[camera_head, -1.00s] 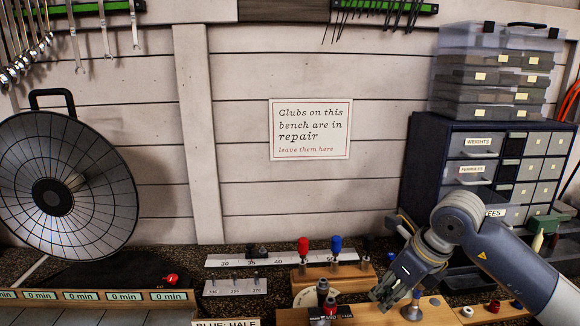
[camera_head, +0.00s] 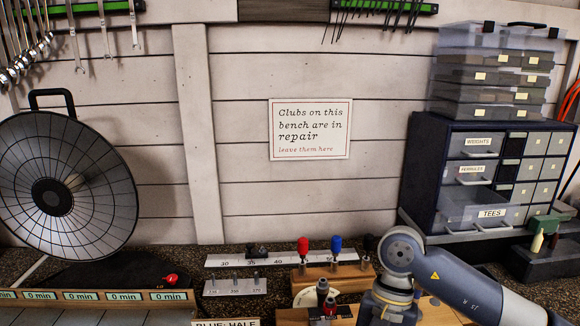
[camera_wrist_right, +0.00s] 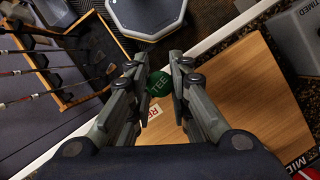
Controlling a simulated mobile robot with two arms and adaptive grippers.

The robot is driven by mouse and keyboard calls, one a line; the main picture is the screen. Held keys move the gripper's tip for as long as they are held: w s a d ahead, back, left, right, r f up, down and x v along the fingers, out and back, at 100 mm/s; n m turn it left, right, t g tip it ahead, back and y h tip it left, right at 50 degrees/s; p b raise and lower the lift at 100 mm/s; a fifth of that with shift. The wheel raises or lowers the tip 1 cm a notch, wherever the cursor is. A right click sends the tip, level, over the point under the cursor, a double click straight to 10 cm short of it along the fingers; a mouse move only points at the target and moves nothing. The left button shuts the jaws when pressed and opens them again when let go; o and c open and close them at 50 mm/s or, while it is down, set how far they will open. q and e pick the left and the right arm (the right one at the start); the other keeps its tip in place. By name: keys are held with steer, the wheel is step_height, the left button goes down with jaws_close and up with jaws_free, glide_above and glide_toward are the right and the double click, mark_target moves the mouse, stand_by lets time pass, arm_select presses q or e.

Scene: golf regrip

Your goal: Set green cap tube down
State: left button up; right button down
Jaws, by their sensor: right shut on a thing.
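The gripper is shut on the green cap tube. The tube's body below the cap is hidden, so I cannot tell whether its bottom touches anything. A wooden board (camera_wrist_right: 245,105) lies below and to the right of the cap, with a small red-lettered label (camera_wrist_right: 153,110) beside it. In the head view my right arm reaches down at the lower right and its fingers are hidden. My left gripper is in neither view.
In the wrist view, a wooden tray (camera_wrist_right: 88,93) and several club shafts lie at left, a grey platform (camera_wrist_right: 160,15) at the top. In the head view, red (camera_head: 303,245) and blue (camera_head: 336,245) handled tools stand beside the arm; a drawer cabinet (camera_head: 425,180) stands behind.

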steer(key=s+n+h, duration=0.3)
steer(key=s+n, duration=0.2)
steer(key=n, duration=0.2)
steer(key=d+f+m+y+b, duration=0.1)
steer(key=d+f+b, duration=0.1)
steer(key=d, duration=0.3)
steer(key=shift+w+d+f+m, duration=0.3)
steer(key=shift+w+f, duration=0.15)
steer(key=shift+f, duration=0.35)
steer(key=shift+d, duration=0.1)
steer(key=shift+s+g, duration=0.15)
steer(key=shift+g, duration=0.15)
steer(key=shift+f, duration=0.1)
